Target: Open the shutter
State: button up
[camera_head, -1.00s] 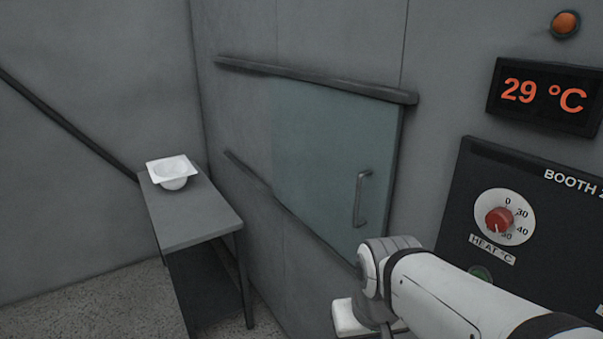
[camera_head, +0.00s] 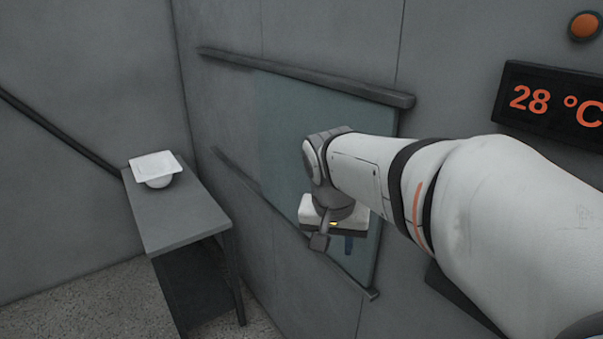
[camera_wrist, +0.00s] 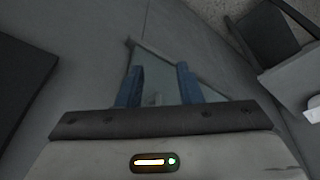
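The shutter (camera_head: 283,130) is a blue-green, glassy sliding panel on the grey wall, between an upper and a lower rail. It covers the right part of the rail span. Its handle is hidden behind my arm in the head view. In the wrist view the panel (camera_wrist: 150,68) shows between and beyond my fingers; a small pale shape between them may be the handle, but I cannot tell. My gripper (camera_wrist: 159,75) has its two blue fingers apart, with nothing visibly clamped. In the head view my gripper (camera_head: 348,243) is in front of the panel's lower right part.
The upper rail (camera_head: 300,77) sticks out from the wall. An orange lamp (camera_head: 585,26) and a display reading 28 °C (camera_head: 553,104) are at the right.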

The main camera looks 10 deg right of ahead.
jog(key=w+d+r+m+h+p, duration=0.2)
jog(key=w+d+r+m, duration=0.35)
jog(key=w+r, duration=0.35)
jog(key=shift+m, duration=0.25)
jog(key=x, duration=0.7)
jog(key=shift+w+a+f, duration=0.2)
jog(key=shift+w+f, duration=0.2)
grip_shut()
